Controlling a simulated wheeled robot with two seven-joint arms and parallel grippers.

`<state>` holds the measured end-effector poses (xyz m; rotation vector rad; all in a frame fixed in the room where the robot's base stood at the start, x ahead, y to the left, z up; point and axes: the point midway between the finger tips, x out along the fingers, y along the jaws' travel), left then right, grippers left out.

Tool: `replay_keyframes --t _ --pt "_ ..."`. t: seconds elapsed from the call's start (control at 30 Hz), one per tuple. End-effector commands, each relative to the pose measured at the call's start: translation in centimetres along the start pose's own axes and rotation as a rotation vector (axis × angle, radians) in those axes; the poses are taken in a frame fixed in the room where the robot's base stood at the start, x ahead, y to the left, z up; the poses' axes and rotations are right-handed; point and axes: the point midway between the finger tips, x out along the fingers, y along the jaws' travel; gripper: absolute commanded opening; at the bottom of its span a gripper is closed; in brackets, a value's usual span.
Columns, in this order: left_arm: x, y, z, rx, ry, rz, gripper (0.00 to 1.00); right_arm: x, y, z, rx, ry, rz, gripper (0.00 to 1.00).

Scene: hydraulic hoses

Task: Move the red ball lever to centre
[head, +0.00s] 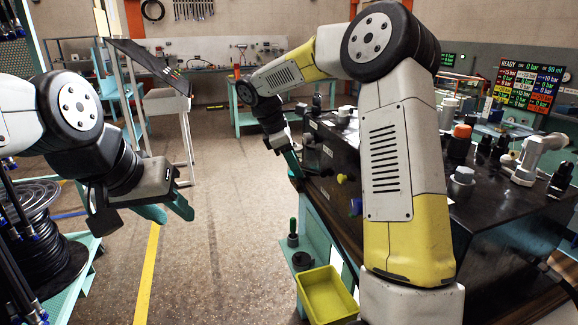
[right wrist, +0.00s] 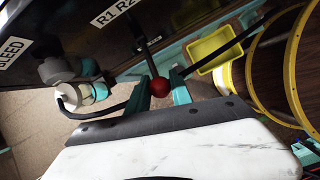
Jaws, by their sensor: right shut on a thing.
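The red ball lever (right wrist: 159,87) shows in the right wrist view, its dark rod rising to the black panel face with the R1 R2 label. My right gripper (right wrist: 160,92) has its teal fingers on either side of the red ball and is shut on it. In the head view my right gripper (head: 292,164) is at the near side of the black machine block, and the ball is hidden there. My left gripper (head: 167,212) hangs empty at the left over the floor, its teal fingers apart.
The black block (head: 335,150) carries several fittings and knobs. A yellow bin (head: 327,295) stands below it, also seen in the right wrist view (right wrist: 212,48). A hose reel (head: 35,225) is at the left. A status board (head: 527,85) hangs at back right. The middle floor is clear.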

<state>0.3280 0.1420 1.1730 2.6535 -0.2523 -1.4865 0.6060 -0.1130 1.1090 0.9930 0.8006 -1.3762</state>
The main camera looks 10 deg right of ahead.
Motion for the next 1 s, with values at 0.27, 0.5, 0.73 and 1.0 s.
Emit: replay_keyframes --t 0.27,0.5,0.73,1.0 --pt "0.0 0.0 0.0 0.000 0.000 0.000 0.36 1.5 -0.4 -1.6 -0.005 -0.209 0.060 0.00" --pt "0.0 0.0 0.0 0.000 0.000 0.000 0.36 2.9 -0.6 -2.3 0.002 -0.373 0.107 0.00" --pt "0.0 0.0 0.0 0.000 0.000 0.000 0.36 3.1 -0.5 -2.3 0.006 -0.401 0.116 0.00" --pt "0.0 0.0 0.0 0.000 0.000 0.000 0.36 3.1 -0.5 -2.3 0.006 -0.400 0.115 0.46"
